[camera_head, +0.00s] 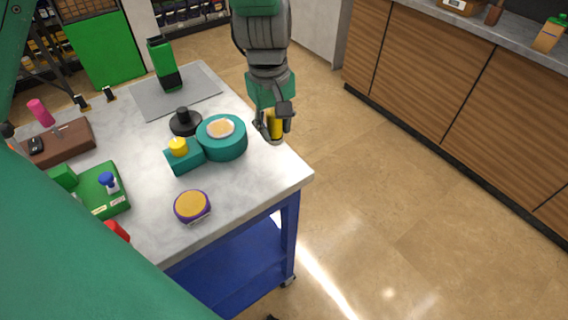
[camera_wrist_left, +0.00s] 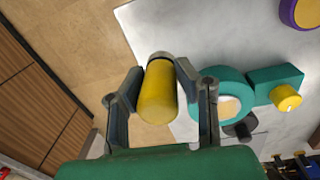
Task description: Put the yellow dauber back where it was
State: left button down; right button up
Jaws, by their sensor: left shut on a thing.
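The yellow dauber (camera_head: 276,124) is a yellow cylinder with a dark end. My left gripper (camera_head: 271,123) is shut on it and holds it near the right edge of the table. In the left wrist view the dauber (camera_wrist_left: 159,92) lies between the two fingers of the gripper (camera_wrist_left: 160,85), its dark end pointing away from the palm. The floor and the table edge show behind it. My right gripper is not in view.
A teal device (camera_head: 222,138) with a yellow knob stands left of the gripper on the table (camera_head: 245,190). A black knobbed disc (camera_head: 184,122), a purple-and-yellow round item (camera_head: 191,206), a green box (camera_head: 100,190) and a grey mat (camera_head: 150,103) are also there. Open floor lies right.

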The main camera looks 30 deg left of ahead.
aim_at(277, 135)
pick_arm(q)
notch_tip(277, 135, down, 4)
jog(key=shift+w+d+r, duration=0.1)
jog(key=shift+d+r, duration=0.05)
jog(key=shift+r, duration=0.1)
jog(key=shift+d+f, duration=0.35)
jog(key=shift+f, duration=0.55)
notch_tip(277, 135, down, 2)
jog(key=shift+f, duration=0.2)
jog(key=shift+a+f, duration=0.15)
jog(key=shift+f, duration=0.1)
jog(key=shift+a, duration=0.15)
jog(key=c, duration=1.2)
grip_release()
jog(key=shift+a, duration=0.15)
jog(key=shift+d+r, duration=0.1)
jog(key=shift+d, duration=0.1)
